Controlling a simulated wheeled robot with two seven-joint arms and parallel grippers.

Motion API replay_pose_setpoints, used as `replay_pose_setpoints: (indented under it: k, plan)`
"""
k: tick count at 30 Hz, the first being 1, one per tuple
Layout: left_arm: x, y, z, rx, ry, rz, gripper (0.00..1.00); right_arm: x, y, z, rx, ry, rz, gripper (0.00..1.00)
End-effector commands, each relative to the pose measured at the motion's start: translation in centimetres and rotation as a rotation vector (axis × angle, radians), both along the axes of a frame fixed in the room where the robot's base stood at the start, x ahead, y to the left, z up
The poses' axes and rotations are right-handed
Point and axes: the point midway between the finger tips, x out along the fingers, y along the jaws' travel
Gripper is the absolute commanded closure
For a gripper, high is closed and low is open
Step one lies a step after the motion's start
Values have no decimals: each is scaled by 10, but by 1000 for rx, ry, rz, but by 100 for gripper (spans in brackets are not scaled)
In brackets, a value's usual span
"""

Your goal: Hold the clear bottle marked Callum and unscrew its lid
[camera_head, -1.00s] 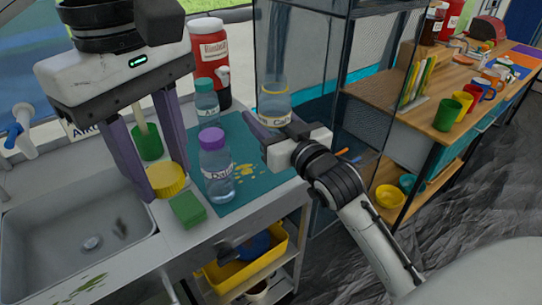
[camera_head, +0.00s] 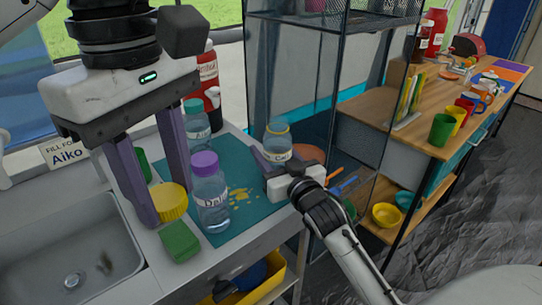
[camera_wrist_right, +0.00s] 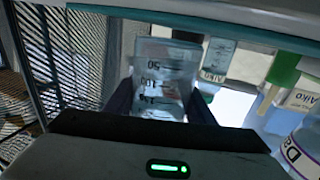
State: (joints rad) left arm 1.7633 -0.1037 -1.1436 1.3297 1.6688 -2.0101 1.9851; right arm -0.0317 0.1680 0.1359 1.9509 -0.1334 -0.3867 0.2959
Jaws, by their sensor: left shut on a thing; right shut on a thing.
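The clear Callum bottle (camera_head: 278,143) stands about upright at the mat's right side. It has a yellow band near its open-looking top, and its label is partly covered. My right gripper (camera_head: 272,160) is shut on its body. The right wrist view shows the bottle's measuring marks (camera_wrist_right: 158,82) between the purple fingers. I cannot tell whether its base touches the counter. A yellow ribbed lid (camera_head: 169,201) sits between the fingertips of my left gripper (camera_head: 166,190), shut on it, left of the mat and apart from the bottle.
On the teal mat (camera_head: 243,211) stand a purple-lidded bottle (camera_head: 211,195) and a teal-lidded bottle (camera_head: 197,125). A green sponge (camera_head: 180,241) lies near the lid. The sink (camera_head: 70,255) is at left. A dark mesh rack (camera_head: 320,80) rises behind the right gripper.

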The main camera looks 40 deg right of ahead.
Motion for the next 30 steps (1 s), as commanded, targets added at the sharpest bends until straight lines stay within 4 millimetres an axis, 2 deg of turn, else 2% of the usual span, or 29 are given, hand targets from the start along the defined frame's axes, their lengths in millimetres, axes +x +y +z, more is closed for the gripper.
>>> replay_pose_setpoints:
  k: [3,14,15,18,29,30]
  plan:
    - [0,0,-2,0,0,0,90,0,0,-8,0,-2,0,100]
    - [0,0,-3,0,0,0,90,0,0,-12,0,-1,0,100]
    - [0,0,-3,0,0,0,90,0,0,-12,0,0,0,48]
    - [0,0,-3,0,0,0,90,0,0,-12,0,0,0,32]
    - [0,0,0,0,0,0,90,0,0,-5,-2,-3,1,32]
    - [0,0,-1,0,0,0,90,-5,1,-9,0,0,1,32]
